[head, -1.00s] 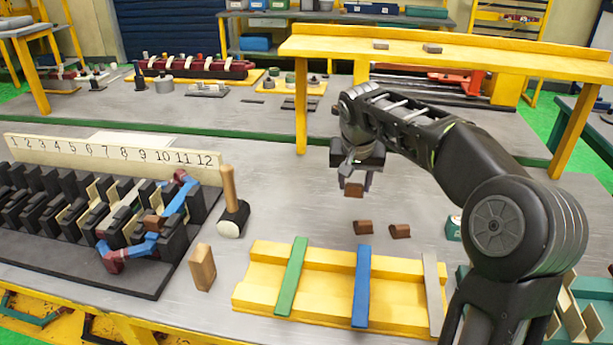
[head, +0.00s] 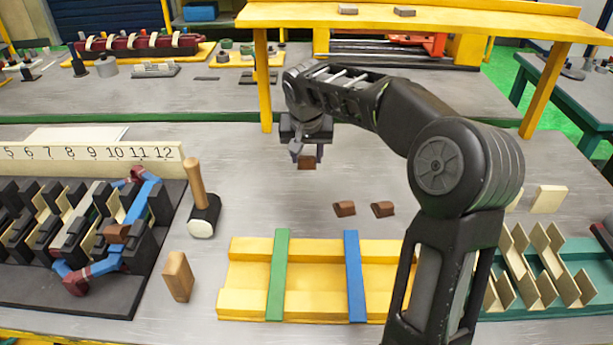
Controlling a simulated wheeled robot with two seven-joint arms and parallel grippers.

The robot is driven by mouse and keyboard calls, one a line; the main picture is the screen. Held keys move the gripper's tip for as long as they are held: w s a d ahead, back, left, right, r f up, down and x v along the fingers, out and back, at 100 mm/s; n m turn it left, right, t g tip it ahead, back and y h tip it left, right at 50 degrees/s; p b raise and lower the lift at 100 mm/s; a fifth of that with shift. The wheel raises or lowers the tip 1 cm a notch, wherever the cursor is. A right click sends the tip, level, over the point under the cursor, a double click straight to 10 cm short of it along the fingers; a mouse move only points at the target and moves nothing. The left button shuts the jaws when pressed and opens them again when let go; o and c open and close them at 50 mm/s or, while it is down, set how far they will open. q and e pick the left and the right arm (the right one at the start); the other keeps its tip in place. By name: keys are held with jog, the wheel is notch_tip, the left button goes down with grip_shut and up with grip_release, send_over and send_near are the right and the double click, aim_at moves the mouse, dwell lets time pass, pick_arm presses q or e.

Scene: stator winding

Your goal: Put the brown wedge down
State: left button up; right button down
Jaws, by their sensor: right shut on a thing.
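My right gripper (head: 308,157) is shut on a small brown wedge (head: 307,163). It points down over the grey bench top (head: 260,205), behind two other brown wedges. Whether the held wedge touches the bench I cannot tell. The two loose brown wedges, a left one (head: 344,208) and a right one (head: 383,209), lie side by side on the bench. Another brown wedge (head: 117,233) sits in the slotted stator at the left, by the blue and red coil (head: 143,200). My left gripper is not in view.
A mallet (head: 203,210) stands left of the gripper, with a wooden block (head: 178,276) nearer. A yellow tray (head: 310,302) with green and blue strips lies in front. A yellow shelf (head: 400,22) spans behind. Cream folded pieces (head: 535,260) stand in a green rack at the right.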

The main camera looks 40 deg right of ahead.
aim_at(307, 186)
jog(key=shift+f, duration=1.15)
jog(key=shift+f, duration=1.9)
jog(key=shift+f, duration=0.2)
jog(key=c, duration=0.8)
grip_release()
jog(key=shift+r, duration=0.1)
jog(key=shift+r, duration=0.25)
jog(key=v, duration=1.1)
jog(key=shift+s+a+r, duration=0.1)
jog(key=shift+s+r, duration=0.05)
jog(key=shift+r, duration=0.25)
